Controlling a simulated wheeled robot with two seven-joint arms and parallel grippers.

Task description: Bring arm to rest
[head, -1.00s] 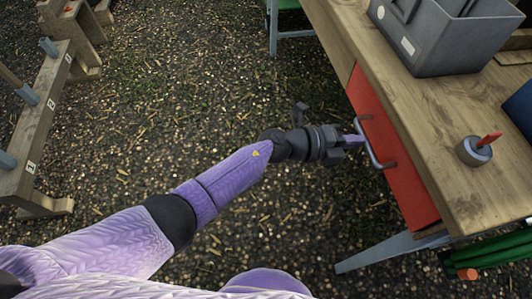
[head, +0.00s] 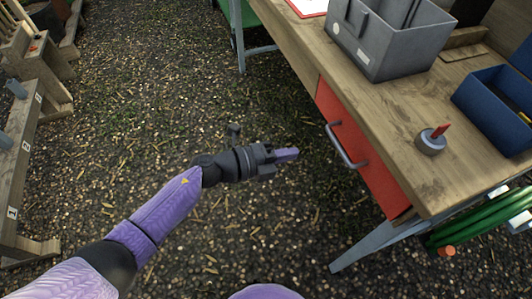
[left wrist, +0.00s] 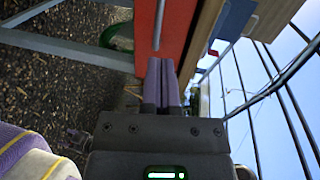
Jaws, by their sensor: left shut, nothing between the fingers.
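My left gripper (head: 287,155) is shut and empty in the head view, held over the gravel to the left of the workbench. Its two purple fingers lie together in the left wrist view (left wrist: 161,85), pointing toward the red drawer front (left wrist: 178,30). In the head view the red drawer (head: 368,160) sits under the bench top and looks closed. Its grey handle (head: 345,146) is apart from the fingertips, with a gap between. My right gripper is not in view.
The wooden workbench (head: 400,115) carries a grey bin (head: 385,40), a blue bin (head: 495,105) and a grey round holder with a red peg (head: 432,141). Green tubes (head: 490,232) lie at lower right. A numbered wooden rack (head: 20,150) stands left. Gravel between is clear.

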